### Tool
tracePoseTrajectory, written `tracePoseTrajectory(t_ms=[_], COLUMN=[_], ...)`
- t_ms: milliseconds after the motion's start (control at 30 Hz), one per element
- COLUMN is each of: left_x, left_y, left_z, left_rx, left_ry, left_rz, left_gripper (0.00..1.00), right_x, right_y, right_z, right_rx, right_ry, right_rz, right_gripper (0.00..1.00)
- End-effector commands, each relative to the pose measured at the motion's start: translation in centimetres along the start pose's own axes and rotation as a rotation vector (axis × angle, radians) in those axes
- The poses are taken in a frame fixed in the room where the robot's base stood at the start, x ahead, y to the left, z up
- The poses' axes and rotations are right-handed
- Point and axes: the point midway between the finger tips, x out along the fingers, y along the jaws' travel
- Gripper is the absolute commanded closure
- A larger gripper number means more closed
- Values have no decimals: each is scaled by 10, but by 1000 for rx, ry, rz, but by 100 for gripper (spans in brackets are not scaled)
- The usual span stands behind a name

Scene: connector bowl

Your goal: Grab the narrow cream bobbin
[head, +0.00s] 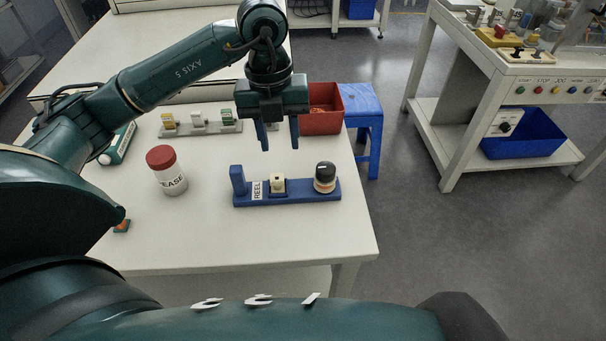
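A small cream bobbin (277,183) sits on the blue holder (297,200), just right of a white label reading REEL. A dark-capped jar (325,177) stands at the right end of the same holder, and a blue upright post rises at its left end. My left gripper (279,148) points down above and behind the holder, with its two blue fingers apart and nothing between them. It is clear of the bobbin. My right gripper is not in view.
A white jar with a red lid (167,171) stands left of the holder. Behind are a grey rack (200,131) with several small connectors and a red bin (322,109). A blue stool (364,119) stands beyond the table's right edge.

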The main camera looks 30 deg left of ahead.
Motion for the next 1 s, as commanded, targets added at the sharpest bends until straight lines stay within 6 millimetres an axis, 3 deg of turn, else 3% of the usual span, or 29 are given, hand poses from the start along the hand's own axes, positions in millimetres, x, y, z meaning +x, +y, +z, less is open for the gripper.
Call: tracePoseTrajectory(t_ms=[67, 167, 500, 733, 1000], left_x=[-6, 0, 59, 75, 113], left_y=[11, 16, 20, 20, 24], left_z=[10, 14, 17, 19, 26], left_rx=[-43, -61, -57, -55, -55], left_ry=[-45, -60, -56, -56, -56], left_rz=[47, 68, 65, 63, 63], left_gripper=[62, 62, 62, 62, 62], right_x=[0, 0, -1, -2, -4], right_y=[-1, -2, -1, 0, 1], right_z=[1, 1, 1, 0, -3], right_rx=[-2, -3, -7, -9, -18], right_ry=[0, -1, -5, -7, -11], right_rz=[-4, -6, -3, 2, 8], right_gripper=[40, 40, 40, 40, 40])
